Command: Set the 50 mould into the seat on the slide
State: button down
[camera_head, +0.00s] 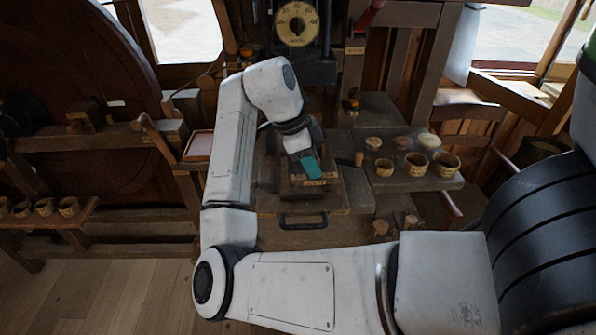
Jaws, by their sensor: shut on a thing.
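My gripper (307,166) points down over the slide, a dark wooden board (330,205) with a black pull handle (303,220) at its front. A teal part shows at the gripper's end. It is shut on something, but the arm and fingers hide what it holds. The seat under the gripper is mostly covered, and a small pale label (322,182) shows at its front. I cannot tell whether the held thing touches the seat. I cannot make out the 50 mould by its marking. Several round mould-like cups, such as this one (416,165), stand on a shelf at the right.
The wooden shelf (400,184) also bears small round pieces (402,143) behind the cups. A dial gauge (297,24) on a dark press stands above the slide. A large wooden wheel (75,60) fills the left. More cups (44,207) sit on a low left shelf.

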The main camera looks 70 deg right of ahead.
jog(key=w+d+f, duration=0.1)
jog(key=f, duration=0.1)
jog(key=w+d+f, duration=0.3)
jog(key=d+f, duration=0.1)
jog(key=shift+w+d+f+b, duration=0.2)
jog(key=shift+b, duration=0.2)
jog(key=shift+w+d+f, duration=0.1)
jog(key=shift+d+f, duration=0.05)
jog(key=shift+f, duration=0.45)
jog(key=shift+w+d+f, duration=0.1)
jog(key=shift+f, duration=1.2)
jog(key=c, duration=0.8)
grip_release()
jog(key=shift+r, duration=0.1)
jog(key=v, duration=1.2)
jog(key=shift+a, duration=0.1)
